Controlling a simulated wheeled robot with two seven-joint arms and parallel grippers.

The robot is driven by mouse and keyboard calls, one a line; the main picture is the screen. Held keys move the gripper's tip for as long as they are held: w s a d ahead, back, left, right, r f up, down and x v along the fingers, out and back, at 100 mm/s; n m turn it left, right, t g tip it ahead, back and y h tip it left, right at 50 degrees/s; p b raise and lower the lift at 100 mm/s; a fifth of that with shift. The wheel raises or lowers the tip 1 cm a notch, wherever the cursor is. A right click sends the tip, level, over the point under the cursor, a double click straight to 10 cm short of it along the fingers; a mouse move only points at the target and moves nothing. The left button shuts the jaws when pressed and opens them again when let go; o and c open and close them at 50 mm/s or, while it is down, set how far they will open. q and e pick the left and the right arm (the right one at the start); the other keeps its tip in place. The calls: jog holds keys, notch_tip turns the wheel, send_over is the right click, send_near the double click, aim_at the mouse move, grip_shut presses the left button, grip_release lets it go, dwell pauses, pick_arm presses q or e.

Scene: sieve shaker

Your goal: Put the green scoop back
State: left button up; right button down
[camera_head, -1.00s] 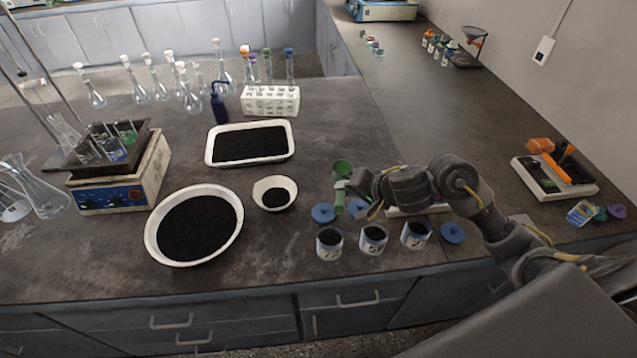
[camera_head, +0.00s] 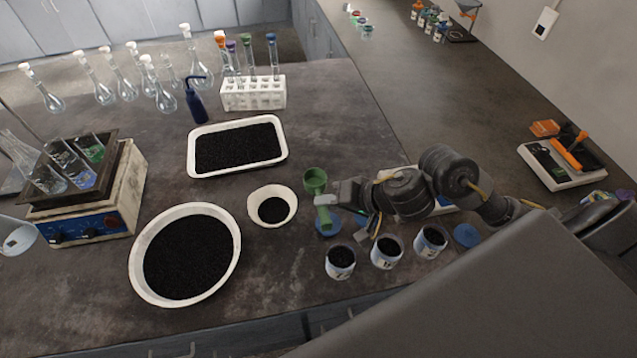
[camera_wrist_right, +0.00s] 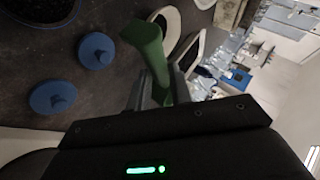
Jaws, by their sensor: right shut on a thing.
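The green scoop (camera_head: 315,181) is in my right gripper (camera_head: 334,198), above the bench between the small white bowl and the three labelled jars. The gripper is shut on the scoop's handle. In the right wrist view the green scoop (camera_wrist_right: 147,43) stands up between the two fingers of my right gripper (camera_wrist_right: 165,88). My left gripper is not in view.
Three jars of black grains (camera_head: 386,252) stand just in front of my right arm, with blue lids (camera_head: 467,235) nearby. A small white bowl (camera_head: 291,212), a large round dish (camera_head: 138,262) and a rectangular tray (camera_head: 192,160) hold black grains. An orange-and-white device (camera_head: 590,178) sits right.

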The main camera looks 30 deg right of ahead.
jog(key=w+d+f+b, duration=0.1)
jog(key=w+d+f, duration=0.1)
jog(key=w, duration=0.1)
jog(key=w+d+f+b, duration=0.1)
jog(key=w+f+b, duration=0.1)
jog(key=w+f, duration=0.1)
jog(key=w+d+f+b, duration=0.2)
jog(key=w+f, duration=0.1)
jog(key=w, duration=0.2)
jog(key=shift+d+f, duration=0.2)
jog(key=shift+d, duration=0.1)
jog(key=shift+w+d+f, duration=0.15)
jog(key=shift+w+f, duration=0.25)
jog(key=shift+w+d+f+b, duration=0.1)
jog(key=shift+f+b, duration=0.15)
jog(key=shift+b, duration=0.05)
jog(key=shift+w+f+b, duration=0.1)
jog(key=shift+f+b, duration=0.25)
jog(key=shift+f, duration=1.2)
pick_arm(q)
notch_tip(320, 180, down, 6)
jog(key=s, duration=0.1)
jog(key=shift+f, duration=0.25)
